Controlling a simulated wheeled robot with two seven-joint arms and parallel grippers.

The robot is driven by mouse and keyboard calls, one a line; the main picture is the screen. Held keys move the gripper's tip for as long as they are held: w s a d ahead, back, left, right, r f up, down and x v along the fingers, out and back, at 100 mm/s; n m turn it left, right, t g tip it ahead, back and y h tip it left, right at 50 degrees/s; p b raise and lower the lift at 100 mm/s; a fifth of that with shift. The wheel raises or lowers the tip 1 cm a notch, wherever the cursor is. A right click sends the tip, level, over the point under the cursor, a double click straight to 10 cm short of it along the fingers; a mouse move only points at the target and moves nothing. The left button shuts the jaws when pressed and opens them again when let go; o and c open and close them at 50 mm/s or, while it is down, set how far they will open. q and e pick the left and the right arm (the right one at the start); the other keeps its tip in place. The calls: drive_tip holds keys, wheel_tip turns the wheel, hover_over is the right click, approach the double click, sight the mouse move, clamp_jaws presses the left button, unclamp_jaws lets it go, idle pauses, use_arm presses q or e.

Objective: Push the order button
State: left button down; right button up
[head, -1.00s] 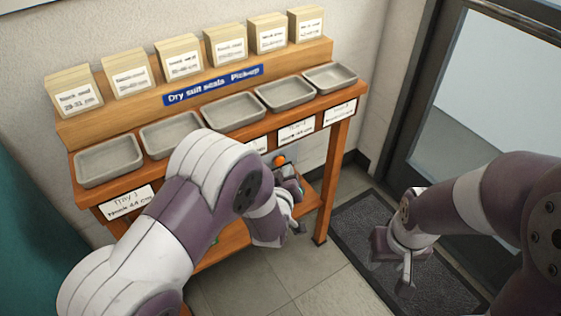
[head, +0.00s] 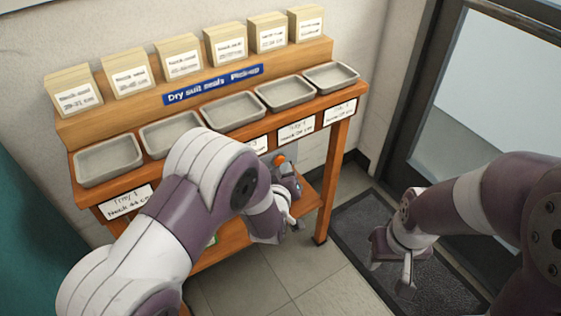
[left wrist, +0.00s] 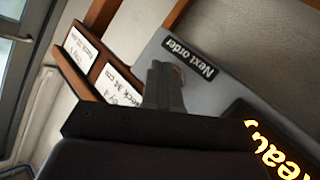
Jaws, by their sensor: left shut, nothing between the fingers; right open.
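The orange order button (head: 280,159) shows under the shelf's front edge in the head view, just beyond my left gripper (head: 288,183). In the left wrist view the grey panel (left wrist: 225,88) bears a black "Next order" label (left wrist: 188,57). My left gripper (left wrist: 165,70) is shut and empty, its fingertips over the panel beside that label. My right gripper (head: 392,262) is open and empty, above the dark floor mat.
The wooden stand holds a row of grey trays (head: 233,108) with several label cards below and envelope stacks (head: 180,60) behind. A dark display (left wrist: 270,140) with glowing letters sits on the panel. A dark mat (head: 440,280) and glass door (head: 490,90) are at the right.

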use_arm(q)
drive_tip(key=shift+w+a, duration=0.25)
drive_tip(key=shift+w, duration=0.15)
idle(0.8)
drive_tip(key=shift+s+d, duration=0.5)
drive_tip(key=shift+s, duration=0.2)
drive_tip(key=shift+s+d+p, duration=0.25)
drive_tip(key=shift+s+d, duration=0.5)
drive_tip(key=shift+s, duration=0.3)
drive_tip(key=shift+s+d+p, duration=0.2)
drive_tip(key=shift+s+d, duration=0.55)
drive_tip(key=shift+s, duration=0.25)
